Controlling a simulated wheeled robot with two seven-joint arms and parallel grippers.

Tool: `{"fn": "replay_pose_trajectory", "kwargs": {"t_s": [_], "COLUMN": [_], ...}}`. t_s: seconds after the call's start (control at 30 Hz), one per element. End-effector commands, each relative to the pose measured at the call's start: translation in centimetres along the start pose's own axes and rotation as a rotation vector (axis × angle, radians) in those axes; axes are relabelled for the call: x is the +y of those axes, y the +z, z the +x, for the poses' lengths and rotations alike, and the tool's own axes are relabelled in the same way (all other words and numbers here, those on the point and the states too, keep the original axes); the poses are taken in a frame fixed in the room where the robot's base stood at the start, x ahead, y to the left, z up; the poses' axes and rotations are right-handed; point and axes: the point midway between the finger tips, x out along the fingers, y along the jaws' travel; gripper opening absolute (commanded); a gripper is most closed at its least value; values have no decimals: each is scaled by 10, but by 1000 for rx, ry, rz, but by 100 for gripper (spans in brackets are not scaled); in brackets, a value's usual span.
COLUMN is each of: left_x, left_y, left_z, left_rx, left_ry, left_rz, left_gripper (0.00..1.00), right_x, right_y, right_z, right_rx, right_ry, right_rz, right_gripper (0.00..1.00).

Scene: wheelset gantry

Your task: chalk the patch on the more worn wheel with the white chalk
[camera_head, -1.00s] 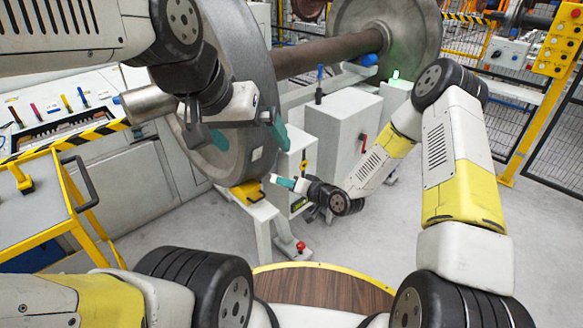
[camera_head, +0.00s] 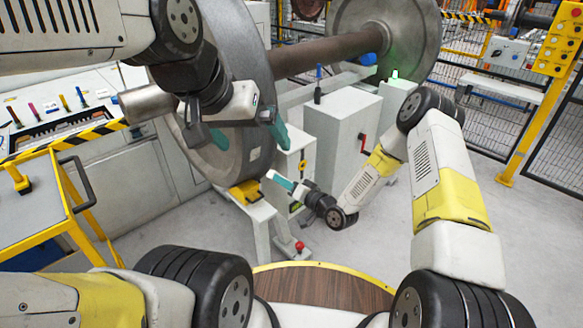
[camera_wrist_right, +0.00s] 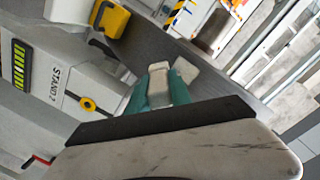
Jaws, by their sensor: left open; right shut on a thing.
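My right gripper (camera_head: 285,183) is shut on the white chalk (camera_head: 271,175), low in front of the near wheel (camera_head: 235,150). In the right wrist view the chalk (camera_wrist_right: 158,82) stands between the teal fingers of the gripper (camera_wrist_right: 160,92). A pale patch (camera_head: 255,153) is on the near wheel's face, up and left of the chalk tip. It also shows in the wrist view as a pale patch (camera_wrist_right: 187,69) beside the fingers. I cannot tell whether chalk and wheel touch. My left gripper (camera_head: 238,133) is open and empty, in front of the near wheel. The far wheel (camera_head: 405,40) stands behind.
An axle (camera_head: 330,54) joins the wheels. A yellow block (camera_head: 245,191) on a grey support sits under the near wheel. A grey stand (camera_head: 340,125) with a red lever is right of it. A yellow trolley (camera_head: 40,200) is at left.

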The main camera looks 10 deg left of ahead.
Motion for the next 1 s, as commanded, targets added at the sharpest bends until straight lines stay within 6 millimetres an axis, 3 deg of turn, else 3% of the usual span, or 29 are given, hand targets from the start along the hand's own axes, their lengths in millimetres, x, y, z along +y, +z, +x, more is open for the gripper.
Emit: {"fn": "replay_pose_trajectory", "kwargs": {"t_s": [0.53, 1.0], "left_x": [0, 0], "left_y": [0, 0], "left_z": [0, 0], "left_rx": [0, 0], "left_ry": [0, 0], "left_rz": [0, 0], "left_gripper": [100, 100], "right_x": [-13, -15], "right_y": [-13, -15], "right_z": [47, 55], "right_rx": [5, 6], "right_ry": [-7, -5], "right_rz": [-3, -1], "right_gripper": [0, 0]}}
